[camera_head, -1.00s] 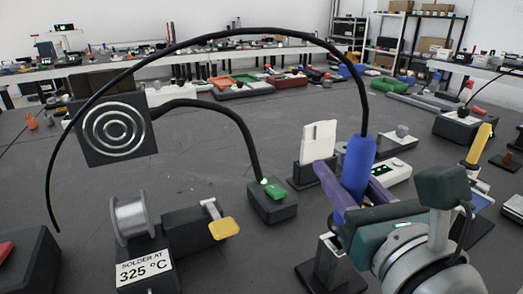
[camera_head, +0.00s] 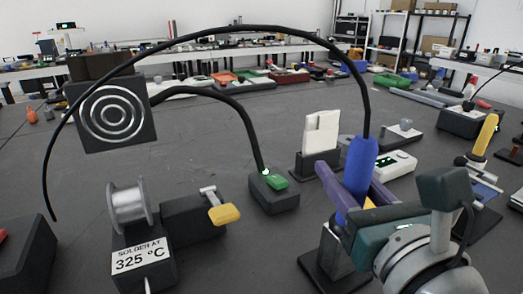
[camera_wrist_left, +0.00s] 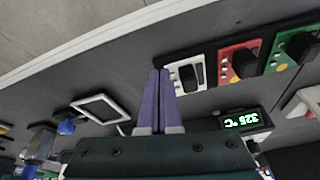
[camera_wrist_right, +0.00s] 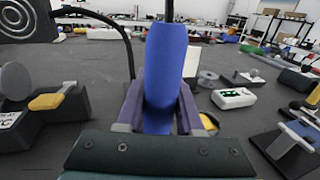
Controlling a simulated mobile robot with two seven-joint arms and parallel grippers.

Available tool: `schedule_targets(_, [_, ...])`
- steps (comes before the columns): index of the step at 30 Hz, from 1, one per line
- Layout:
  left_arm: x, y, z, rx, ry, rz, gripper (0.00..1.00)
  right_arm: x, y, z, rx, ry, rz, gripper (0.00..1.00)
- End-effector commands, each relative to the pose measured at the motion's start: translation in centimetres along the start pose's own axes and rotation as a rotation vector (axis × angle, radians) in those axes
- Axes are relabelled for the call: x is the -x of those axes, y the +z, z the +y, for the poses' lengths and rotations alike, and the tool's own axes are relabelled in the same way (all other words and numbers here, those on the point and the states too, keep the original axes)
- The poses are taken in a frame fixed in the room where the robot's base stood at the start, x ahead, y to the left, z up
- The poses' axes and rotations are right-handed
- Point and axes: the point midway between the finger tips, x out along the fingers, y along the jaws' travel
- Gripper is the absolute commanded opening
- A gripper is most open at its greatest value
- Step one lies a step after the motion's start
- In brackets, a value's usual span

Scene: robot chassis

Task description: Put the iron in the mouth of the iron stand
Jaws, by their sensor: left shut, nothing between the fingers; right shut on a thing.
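The iron (camera_head: 361,165) has a thick blue handle and a black cord arching from its top to the left. My right gripper (camera_head: 345,185) is shut on the handle, holding it roughly upright; its purple fingers flank it in the right wrist view (camera_wrist_right: 160,105). The iron's tip is hidden behind the gripper. A grey block on a dark base plate (camera_head: 322,272), perhaps the iron stand, is just below the gripper, partly covered by my arm; I cannot tell if the iron touches it. My left gripper (camera_wrist_left: 157,100) is shut and empty, seen only in the left wrist view.
A solder spool (camera_head: 128,208) stands behind a "325 °C" sign (camera_head: 140,257) at lower left. A black box with a green light (camera_head: 272,190) and a white card in a holder (camera_head: 320,130) stand near the iron. A yellow-handled tool (camera_head: 485,135) is at right.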

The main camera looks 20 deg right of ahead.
Motion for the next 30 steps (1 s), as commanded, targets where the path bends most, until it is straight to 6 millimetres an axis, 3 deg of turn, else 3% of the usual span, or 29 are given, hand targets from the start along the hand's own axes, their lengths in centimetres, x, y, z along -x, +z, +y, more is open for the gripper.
schedule_targets(2, [-0.3, 0.1, -0.1, -0.002, -0.002, 0.000, 0.00, 0.0, -0.3, 0.0, 0.000, 0.000, -0.001, 0.00])
schedule_targets(3, [-0.3, 0.1, -0.1, -0.003, -0.003, -0.001, 0.00, 0.0, -0.3, 0.0, 0.000, 0.000, -0.001, 0.37])
schedule_targets(12, [-0.2, 0.1, -0.2, -0.009, -0.007, -0.001, 0.00, 0.0, -0.2, 0.0, 0.000, 0.000, -0.001, 0.71])
schedule_targets(22, [-0.3, 0.1, -0.2, -0.008, -0.007, -0.001, 0.00, 0.5, -0.3, 0.0, 0.000, 0.001, 0.001, 0.71])
schedule_targets(30, [-0.9, 0.3, -0.1, -0.005, -0.004, -0.001, 0.00, 5.2, -0.5, 0.0, 0.001, 0.002, 0.004, 0.71])
